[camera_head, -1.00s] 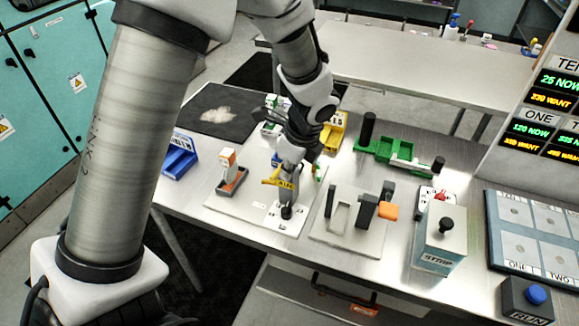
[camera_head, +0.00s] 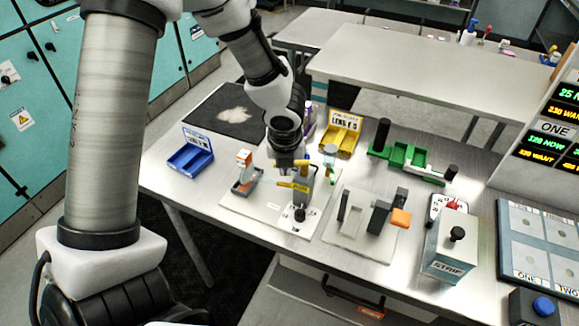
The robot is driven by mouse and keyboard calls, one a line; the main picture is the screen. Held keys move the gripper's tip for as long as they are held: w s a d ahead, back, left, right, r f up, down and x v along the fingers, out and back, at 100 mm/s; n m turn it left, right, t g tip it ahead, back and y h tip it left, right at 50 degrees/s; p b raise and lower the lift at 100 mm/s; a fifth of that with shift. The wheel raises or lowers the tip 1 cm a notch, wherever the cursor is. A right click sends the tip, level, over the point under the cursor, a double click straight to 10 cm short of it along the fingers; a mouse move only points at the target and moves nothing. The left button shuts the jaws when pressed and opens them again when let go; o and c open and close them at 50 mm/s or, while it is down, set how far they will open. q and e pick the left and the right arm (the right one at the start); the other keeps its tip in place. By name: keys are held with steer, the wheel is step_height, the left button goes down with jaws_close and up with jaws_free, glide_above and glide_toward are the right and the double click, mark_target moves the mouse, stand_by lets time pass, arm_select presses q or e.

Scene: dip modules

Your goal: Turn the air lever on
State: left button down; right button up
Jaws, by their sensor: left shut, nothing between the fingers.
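The yellow air lever (camera_head: 294,186), with dark lettering on it, stands on a pale base plate (camera_head: 262,214) on the metal table. It points to the left, roughly level. My left gripper (camera_head: 287,166) comes down from above and sits right over the lever, in front of its post. Its fingers are shut with nothing between them. Whether they touch the lever cannot be told. A black knob (camera_head: 299,214) stands on the plate in front of the lever. My right gripper is not in view.
An orange-and-white device (camera_head: 244,172) stands left of the lever. A blue bin (camera_head: 190,155), a yellow bin (camera_head: 340,134) and a green fixture (camera_head: 405,155) stand around it. A grey fixture with an orange block (camera_head: 401,218) and a STRIP box (camera_head: 450,252) stand to the right.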

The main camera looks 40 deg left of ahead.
arm_select(q)
steer(key=shift+w+a+m+p, duration=0.4)
steer(key=shift+a+m, duration=0.35)
steer(key=shift+m, duration=0.45)
